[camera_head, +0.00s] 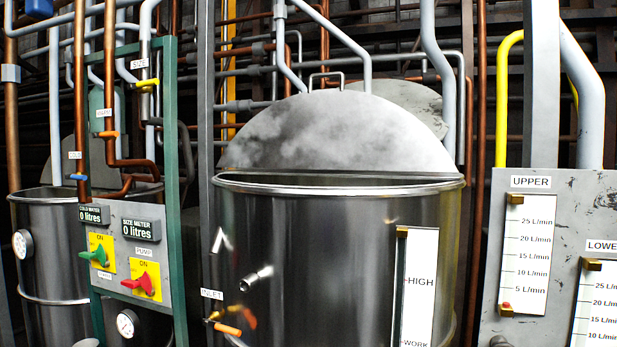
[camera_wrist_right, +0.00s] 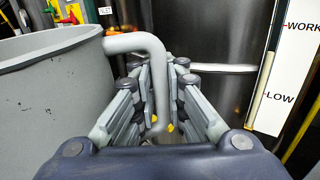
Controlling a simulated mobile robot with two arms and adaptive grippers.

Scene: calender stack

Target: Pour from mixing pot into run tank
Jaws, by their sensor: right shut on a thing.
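The mixing pot (camera_wrist_right: 55,95), a grey scuffed pot, fills the left of the right wrist view. Only part of its rim and wall shows, and its contents are hidden. My right gripper (camera_wrist_right: 152,90) is shut on the pot's bent grey handle (camera_wrist_right: 130,42). The pot looks upright. The large steel tank, which I take as the run tank (camera_head: 320,260), stands mid-picture in the head view with its round lid (camera_head: 335,130) raised behind the rim. Its wall (camera_wrist_right: 210,45) is behind the gripper in the wrist view. The tank's inside is hidden. My left gripper is in neither view.
A level scale (camera_head: 418,285) marked HIGH and WORK is on the tank's front right. An INLET valve (camera_head: 225,328) juts out at its lower left. A meter panel (camera_head: 128,255) and smaller tank (camera_head: 50,265) stand left; an UPPER/LOWER gauge board (camera_head: 560,210) stands right.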

